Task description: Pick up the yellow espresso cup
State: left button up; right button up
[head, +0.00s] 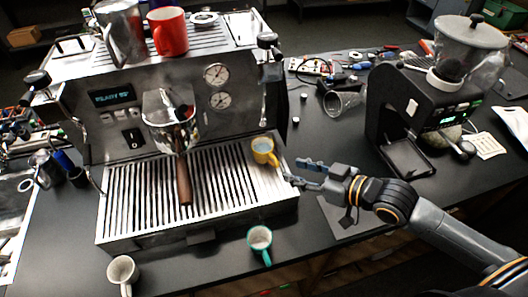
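The yellow espresso cup (261,155) stands upright at the right end of the espresso machine's slatted drip tray (151,217). Its handle points toward the lower right, and the inside looks pale blue-grey. My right gripper (293,171) comes in from the right, just to the right of the cup at the tray's right edge. Its two fingers are apart with nothing between them, and the fingertips point toward the cup's handle side. A small gap seems to show between fingertips and cup. My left gripper is not in view.
A teal-handled cup (260,239) and a white cup (122,272) stand in front of the machine. A portafilter with a wooden handle (183,181) juts over the tray. A red mug (168,32) and a metal pitcher (120,31) sit on top. A grinder (408,112) stands right.

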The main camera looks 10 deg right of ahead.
aim_at(278, 162)
jog(key=shift+w+a+f, duration=0.15)
jog(key=shift+w+a, duration=0.15)
jog(key=shift+w, duration=0.3)
jog(key=shift+w+a+f, duration=0.25)
jog(key=shift+a, duration=0.05)
jog(key=p+x, duration=0.1)
jog(key=x, duration=0.1)
jog(key=p+x, duration=0.1)
jog(key=x, duration=0.1)
jog(key=shift+w+p, duration=0.3)
jog(key=shift+w, duration=0.25)
jog(key=shift+w+a+f, duration=0.15)
jog(key=shift+a, duration=0.05)
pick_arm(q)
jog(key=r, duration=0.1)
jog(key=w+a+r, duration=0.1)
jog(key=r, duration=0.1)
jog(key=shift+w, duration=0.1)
pick_arm(e)
grip_shut()
